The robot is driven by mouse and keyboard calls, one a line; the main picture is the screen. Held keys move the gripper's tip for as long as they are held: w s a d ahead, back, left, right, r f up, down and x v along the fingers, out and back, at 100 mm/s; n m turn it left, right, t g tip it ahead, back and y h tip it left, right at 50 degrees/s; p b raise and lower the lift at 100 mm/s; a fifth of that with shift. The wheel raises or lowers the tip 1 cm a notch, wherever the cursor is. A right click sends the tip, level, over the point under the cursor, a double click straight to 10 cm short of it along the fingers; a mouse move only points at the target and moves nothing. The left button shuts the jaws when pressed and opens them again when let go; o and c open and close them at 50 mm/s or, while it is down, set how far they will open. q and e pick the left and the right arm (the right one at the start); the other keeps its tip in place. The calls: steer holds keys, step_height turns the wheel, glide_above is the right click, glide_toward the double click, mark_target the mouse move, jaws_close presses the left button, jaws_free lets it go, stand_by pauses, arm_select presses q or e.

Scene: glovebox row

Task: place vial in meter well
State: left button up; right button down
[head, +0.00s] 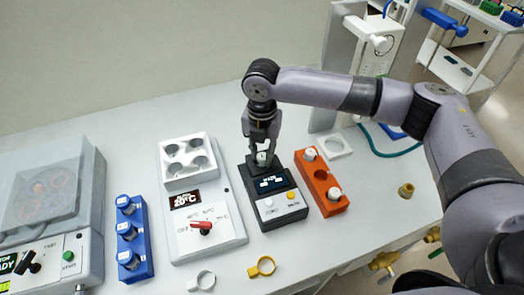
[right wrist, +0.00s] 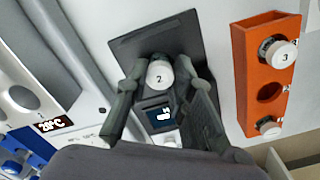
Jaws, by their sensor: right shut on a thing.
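My right gripper (head: 262,152) is over the back part of the black meter (head: 283,208). It is shut on a white-capped vial (head: 261,158), which stands upright between the fingers. In the right wrist view the cap of this vial (right wrist: 159,74) shows a "2", and the black meter (right wrist: 125,50) lies directly beneath it. The meter well is hidden by the vial and fingers, so I cannot tell how deep the vial sits. The meter has a lit display and a white and a yellow button. My left gripper is not in view.
An orange rack (head: 322,187) beside the meter holds two white-capped vials, with an empty middle hole. A white heater block (head: 203,215) reading 20°C stands left. Further left are a blue rack (head: 131,240) and a centrifuge (head: 50,210). Yellow (head: 262,267) and white (head: 201,281) rings lie in front.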

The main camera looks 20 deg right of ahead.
mark_target(262, 155)
steer(key=c, duration=1.4)
jaws_free()
steer(key=shift+f, duration=0.1)
step_height(262, 155, up, 12)
steer(key=b, duration=0.2)
steer(key=shift+r, duration=0.25)
